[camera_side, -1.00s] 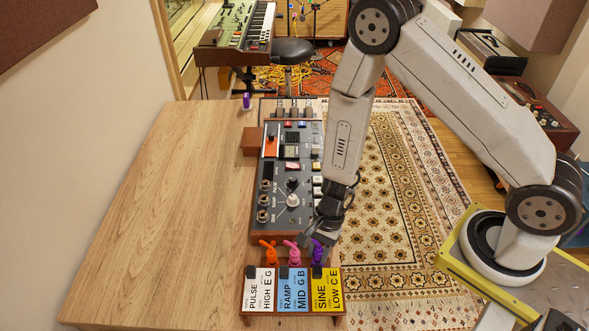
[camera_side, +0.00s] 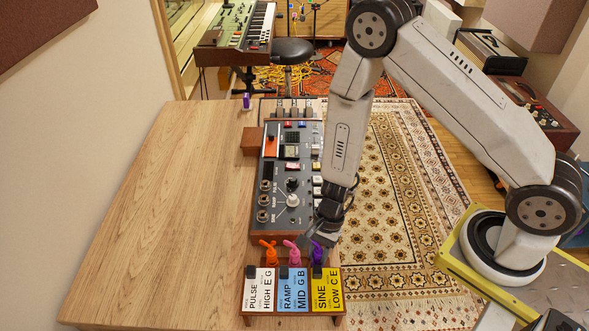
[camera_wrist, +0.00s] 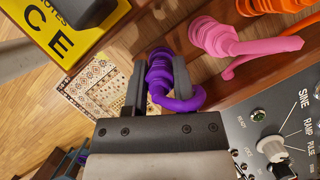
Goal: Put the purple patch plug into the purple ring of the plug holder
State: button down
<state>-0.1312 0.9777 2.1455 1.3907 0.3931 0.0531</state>
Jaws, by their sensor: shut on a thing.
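The purple patch plug (camera_wrist: 160,72) is between the two fingers of my gripper (camera_wrist: 160,80), with its curled tail toward the palm. In the side view the purple plug (camera_side: 317,252) is upright behind the yellow SINE card, at the right end of the wooden plug holder (camera_side: 260,314). My gripper (camera_side: 318,240) is shut on it from behind. The pink plug (camera_side: 292,252) and the orange plug (camera_side: 268,252) stand in the holder to its left. The purple ring is hidden, so I cannot tell whether the plug is inside it or just above it.
The synth panel (camera_side: 290,180) lies right behind the holder, with knobs and jacks. The pink plug (camera_wrist: 213,38) is close beside my fingers in the wrist view. A small purple object (camera_side: 247,102) stands at the table's far edge. The table's left side is clear.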

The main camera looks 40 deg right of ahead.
grip_release()
dwell(0.5)
jog(key=shift+r, duration=0.2)
jog(key=shift+r, duration=3.3)
